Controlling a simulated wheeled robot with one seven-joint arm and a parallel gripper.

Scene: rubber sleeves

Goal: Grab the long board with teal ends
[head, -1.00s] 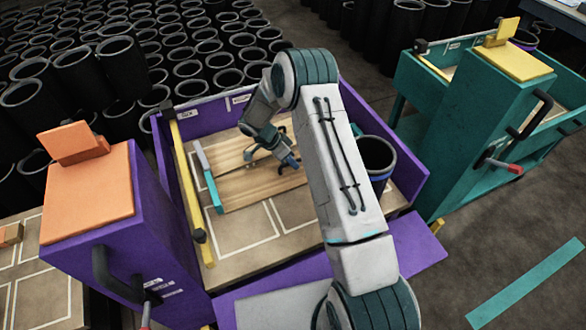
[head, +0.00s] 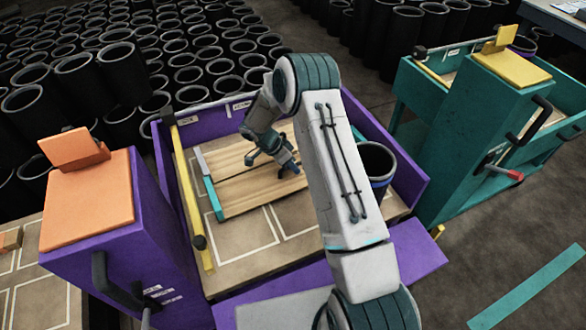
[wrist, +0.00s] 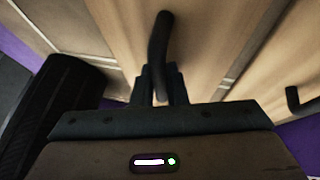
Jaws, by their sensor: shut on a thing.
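The long wooden board with teal ends (head: 245,188) lies flat over the tan floor of the purple cart. Its left teal end (head: 212,198) shows in the head view; its right end is hidden behind my arm. My gripper (head: 287,170) is at the board's right part. In the wrist view my gripper (wrist: 160,95) is shut on a dark upright handle (wrist: 160,45) that stands on the pale wood. A second dark handle (wrist: 296,100) is at the right edge there. I cannot tell for certain whether the board is clear of the floor.
Purple cart walls (head: 205,118) and a yellow rail (head: 187,190) border the board. A black bin (head: 377,162) stands in the cart on the right. A purple box with an orange top (head: 88,205) is at the left. A teal cart (head: 470,120) stands to the right.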

